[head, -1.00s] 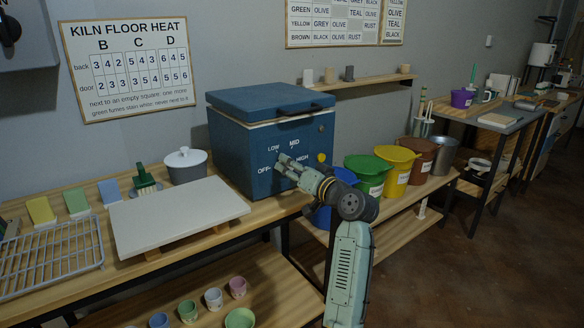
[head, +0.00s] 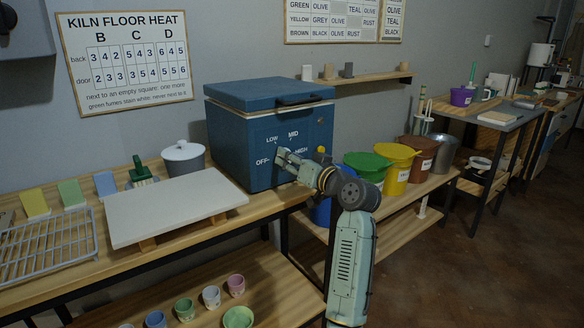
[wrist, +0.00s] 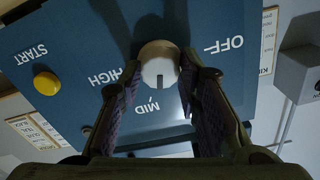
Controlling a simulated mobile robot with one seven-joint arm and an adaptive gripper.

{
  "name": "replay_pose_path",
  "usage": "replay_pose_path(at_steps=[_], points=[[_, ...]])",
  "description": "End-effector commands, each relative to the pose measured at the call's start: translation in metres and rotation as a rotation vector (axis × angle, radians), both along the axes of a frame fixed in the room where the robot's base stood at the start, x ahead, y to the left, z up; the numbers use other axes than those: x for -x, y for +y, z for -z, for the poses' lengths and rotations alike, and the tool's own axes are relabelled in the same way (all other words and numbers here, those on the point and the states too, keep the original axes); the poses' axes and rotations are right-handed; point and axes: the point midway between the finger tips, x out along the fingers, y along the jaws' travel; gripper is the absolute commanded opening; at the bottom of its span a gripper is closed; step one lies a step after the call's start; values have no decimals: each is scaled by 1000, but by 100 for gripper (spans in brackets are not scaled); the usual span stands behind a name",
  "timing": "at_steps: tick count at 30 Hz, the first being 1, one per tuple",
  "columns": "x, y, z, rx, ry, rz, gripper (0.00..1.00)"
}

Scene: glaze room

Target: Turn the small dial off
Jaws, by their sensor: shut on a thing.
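The blue kiln (head: 228,150) stands on the wooden bench, its lid closed. Its front panel carries the words OFF, LOW, MID and HIGH. In the wrist view the small dial (wrist: 158,52) is a pale round knob with a dark pointer mark. The mark points down in that view, close to the tick by MID and away from OFF. My gripper (wrist: 160,68) has one finger on each side of the dial and is shut on it. LOW is hidden behind the right finger there. In the head view my gripper (head: 283,157) reaches the panel and covers the dial.
A yellow START button (wrist: 47,83) is on the same panel. A white board (head: 175,207) and a lidded grey pot (head: 184,165) stand left of the kiln. Green (head: 367,165) and yellow (head: 396,170) buckets stand to the right, close to my arm.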

Motion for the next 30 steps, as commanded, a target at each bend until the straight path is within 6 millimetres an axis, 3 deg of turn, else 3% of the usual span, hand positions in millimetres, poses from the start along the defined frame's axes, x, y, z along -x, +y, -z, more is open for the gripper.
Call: replay_pose_path(at_steps=[30], points=[[0, 6, 1, 780, -571, 3, 4]])
